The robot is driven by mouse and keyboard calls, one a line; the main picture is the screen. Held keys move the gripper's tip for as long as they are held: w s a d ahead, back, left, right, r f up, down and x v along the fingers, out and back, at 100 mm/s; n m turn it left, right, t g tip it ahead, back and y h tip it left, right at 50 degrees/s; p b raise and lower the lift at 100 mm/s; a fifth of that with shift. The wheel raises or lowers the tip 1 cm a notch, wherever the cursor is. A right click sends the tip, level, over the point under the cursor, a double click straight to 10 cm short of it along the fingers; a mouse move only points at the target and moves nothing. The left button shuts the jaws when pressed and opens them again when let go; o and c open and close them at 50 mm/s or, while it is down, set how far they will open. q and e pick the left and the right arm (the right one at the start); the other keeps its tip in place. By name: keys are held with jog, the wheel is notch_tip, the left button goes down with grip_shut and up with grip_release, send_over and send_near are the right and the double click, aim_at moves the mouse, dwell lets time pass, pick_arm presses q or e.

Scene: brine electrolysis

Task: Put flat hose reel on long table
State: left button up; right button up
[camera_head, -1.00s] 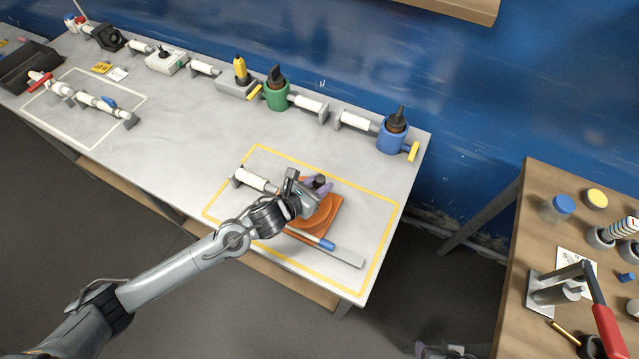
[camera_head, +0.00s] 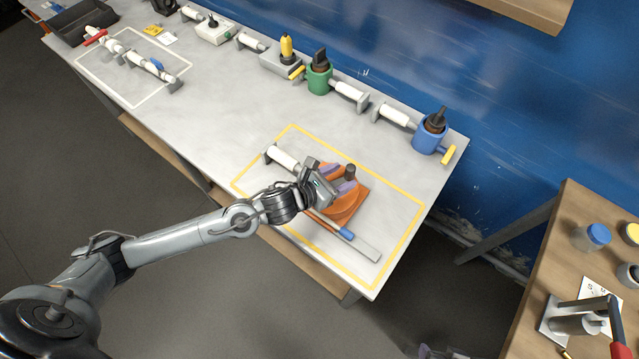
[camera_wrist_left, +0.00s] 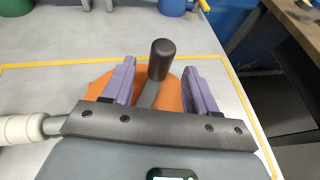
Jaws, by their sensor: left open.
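The flat hose reel (camera_head: 350,203) is orange with a dark upright knob and lies inside the yellow outline on the grey long table (camera_head: 205,115). In the left wrist view its orange disc (camera_wrist_left: 172,98) shows behind and between my fingers. My left gripper (camera_head: 343,178) is over the reel, its purple fingers open. In the wrist view the dark knob stands between the fingers (camera_wrist_left: 160,70), with visible gaps on both sides. The gripper body hides part of the reel. My right gripper (camera_head: 440,352) shows only as a sliver at the bottom edge.
Blue (camera_head: 430,138) and green (camera_head: 319,79) holders stand along the back. A wooden table (camera_head: 555,250) is at right.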

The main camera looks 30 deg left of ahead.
pick_arm(q)
jog(key=v, duration=0.8)
jog(key=n, duration=0.2)
jog(key=s+n, duration=0.1)
jog(key=n, duration=0.1)
jog(key=shift+s+d+f+y, duration=0.1)
jog(key=shift+d+f+y, duration=0.15)
jog(key=shift+d+y, duration=0.1)
jog(key=s+a+f+n+g+y, duration=0.1)
jog(key=s+f+n+g, duration=0.1)
jog(key=s+n, duration=0.4)
jog(key=s+a+f+n+g+y, duration=0.1)
jog(key=s+n+g, duration=0.3)
jog(key=n, duration=1.3)
jog(key=s+a+f+n+g+y, duration=0.1)
jog(key=s+f+n+g+y, duration=0.1)
jog(key=s+n, duration=0.5)
jog(key=f+n, duration=0.1)
jog(key=n, duration=0.3)
jog(key=shift+s+a+g, duration=0.3)
jog(key=shift+s+g, duration=0.1)
jog(key=shift+f, duration=0.1)
notch_tip(320, 180, up, 31)
jog(key=p, duration=3.1)
